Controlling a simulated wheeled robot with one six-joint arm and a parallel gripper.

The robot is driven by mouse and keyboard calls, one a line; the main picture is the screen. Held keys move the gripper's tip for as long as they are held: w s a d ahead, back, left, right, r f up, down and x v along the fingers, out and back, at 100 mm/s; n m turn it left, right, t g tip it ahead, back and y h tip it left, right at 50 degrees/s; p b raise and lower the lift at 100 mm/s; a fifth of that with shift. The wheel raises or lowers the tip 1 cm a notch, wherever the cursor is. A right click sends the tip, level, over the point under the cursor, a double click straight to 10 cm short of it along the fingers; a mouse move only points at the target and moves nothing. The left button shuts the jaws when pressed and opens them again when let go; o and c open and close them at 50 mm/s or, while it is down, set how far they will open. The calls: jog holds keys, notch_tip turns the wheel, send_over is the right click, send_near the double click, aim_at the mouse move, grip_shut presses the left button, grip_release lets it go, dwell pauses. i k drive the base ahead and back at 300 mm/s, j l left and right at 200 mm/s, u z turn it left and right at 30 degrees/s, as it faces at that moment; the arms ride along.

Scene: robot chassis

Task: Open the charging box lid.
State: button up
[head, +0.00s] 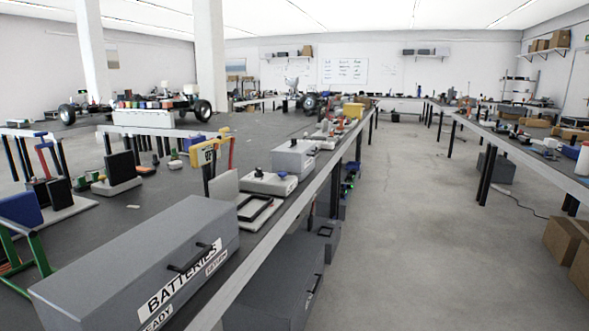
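A long grey box (135,268) stands on the near end of the dark table. Its front has a white label reading "BATTERIES" and "READY" and a black bar handle. Its top looks closed. A smaller light grey box (295,158) with a dark handle stands further along the same table edge, and it also looks closed. No label that I can read says which of them is the charging box. My gripper is not in view.
The dark table (135,213) also holds a black frame (258,208), a white device (268,183) and a yellow-and-black stand (210,158). Grey boxes (275,285) sit below its edge. Concrete floor (410,230) is clear to the right, with cardboard boxes (570,245) at the far right.

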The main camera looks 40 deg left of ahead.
aim_at(288, 158)
jog(key=i+u, duration=0.25)
jog(key=u, duration=0.15)
jog(key=i+u, duration=0.2)
jog(key=u, duration=0.2)
jog(key=i+l+u, duration=0.2)
jog(key=u, duration=0.15)
jog(key=i+l+u, duration=0.2)
jog(key=u, duration=0.2)
